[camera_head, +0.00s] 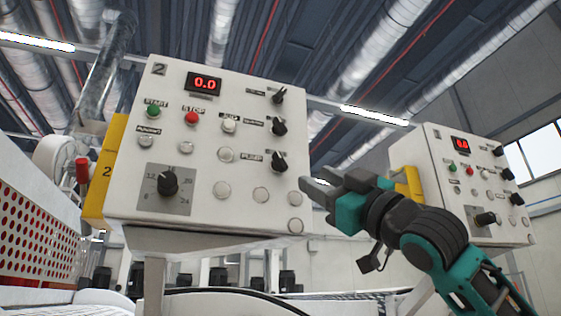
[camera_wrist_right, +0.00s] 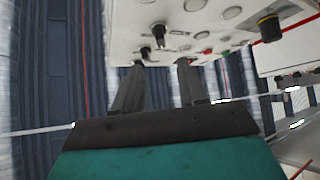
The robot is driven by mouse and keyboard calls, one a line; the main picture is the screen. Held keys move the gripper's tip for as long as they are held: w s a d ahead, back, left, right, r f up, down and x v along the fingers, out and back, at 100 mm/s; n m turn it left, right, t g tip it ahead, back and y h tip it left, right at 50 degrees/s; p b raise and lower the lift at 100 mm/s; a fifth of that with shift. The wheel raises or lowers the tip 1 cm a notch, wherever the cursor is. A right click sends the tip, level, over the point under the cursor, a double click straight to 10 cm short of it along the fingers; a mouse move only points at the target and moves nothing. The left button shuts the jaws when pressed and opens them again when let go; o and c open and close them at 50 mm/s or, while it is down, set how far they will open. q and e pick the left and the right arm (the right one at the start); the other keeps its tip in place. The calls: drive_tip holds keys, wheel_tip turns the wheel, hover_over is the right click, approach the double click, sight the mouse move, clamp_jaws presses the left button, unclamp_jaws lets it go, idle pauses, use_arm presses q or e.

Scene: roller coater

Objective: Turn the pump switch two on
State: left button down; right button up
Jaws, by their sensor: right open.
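The pump switch (camera_head: 279,161) is a black rotary knob at the right side of the white control panel marked 2 (camera_head: 205,135), beside a PUMP label. Two more black knobs sit above it. In the right wrist view the panel appears upside down and the lowest of the three black knobs, likely the pump switch (camera_wrist_right: 158,31), is ahead of my fingers. My right gripper (camera_head: 313,187) is open and empty, just right of the panel's right edge and lower than the pump switch. Its two fingers also show in the right wrist view (camera_wrist_right: 160,75). My left gripper is not seen.
The panel carries a green START button (camera_head: 153,110), a red STOP button (camera_head: 191,118), white buttons and a large dial (camera_head: 168,183). Its display (camera_head: 204,84) reads 0.0. A similar panel (camera_head: 465,185) stands at the right, behind my right arm.

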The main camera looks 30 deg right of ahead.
sight(283, 163)
drive_tip(key=p+x, duration=0.3)
drive_tip(key=x, duration=0.8)
drive_tip(key=shift+f, duration=0.1)
drive_tip(key=shift+c, duration=0.4)
clamp_jaws()
